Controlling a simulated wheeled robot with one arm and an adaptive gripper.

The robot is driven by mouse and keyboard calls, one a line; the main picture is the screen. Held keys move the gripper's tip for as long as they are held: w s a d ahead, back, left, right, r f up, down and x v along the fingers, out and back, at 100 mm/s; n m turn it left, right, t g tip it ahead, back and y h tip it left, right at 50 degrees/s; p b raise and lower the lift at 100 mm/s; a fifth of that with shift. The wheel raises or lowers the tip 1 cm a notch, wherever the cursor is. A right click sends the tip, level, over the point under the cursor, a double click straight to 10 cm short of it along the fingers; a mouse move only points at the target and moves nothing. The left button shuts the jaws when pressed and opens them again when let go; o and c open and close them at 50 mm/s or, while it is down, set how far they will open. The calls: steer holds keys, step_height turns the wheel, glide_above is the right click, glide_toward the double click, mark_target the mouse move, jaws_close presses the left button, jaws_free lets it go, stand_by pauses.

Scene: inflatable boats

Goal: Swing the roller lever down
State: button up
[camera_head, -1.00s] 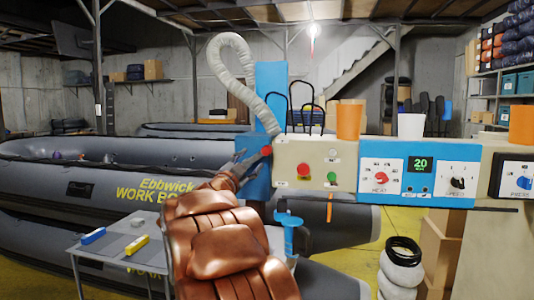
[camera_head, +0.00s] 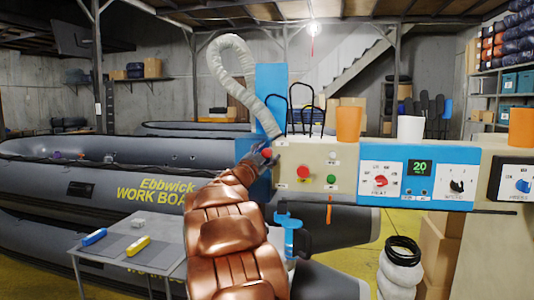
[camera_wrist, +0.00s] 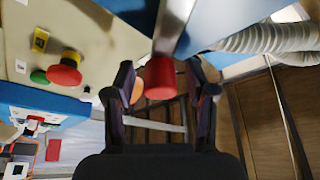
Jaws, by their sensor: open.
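The lever's red knob (camera_wrist: 160,77) sits on the end of a metal bar (camera_wrist: 174,25) in the wrist view. My gripper (camera_wrist: 164,88) is open, with one dark finger on each side of the knob. Gaps show between knob and fingers, so it does not look gripped. In the head view the red knob (camera_head: 267,153) is at the left end of the machine, against the blue part. My gripper (camera_head: 257,157) is right beside it there, and my arm covers what lies below. The roller itself cannot be made out.
A beige panel with a red button (camera_head: 303,172) and a green button (camera_head: 331,179) is just right of the knob. A ribbed hose (camera_head: 232,72) rises behind. Orange cup (camera_head: 348,123) and white cup (camera_head: 410,128) stand on top. A small table (camera_head: 120,243) is lower left.

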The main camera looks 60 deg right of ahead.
jaws_close()
stand_by(0.4)
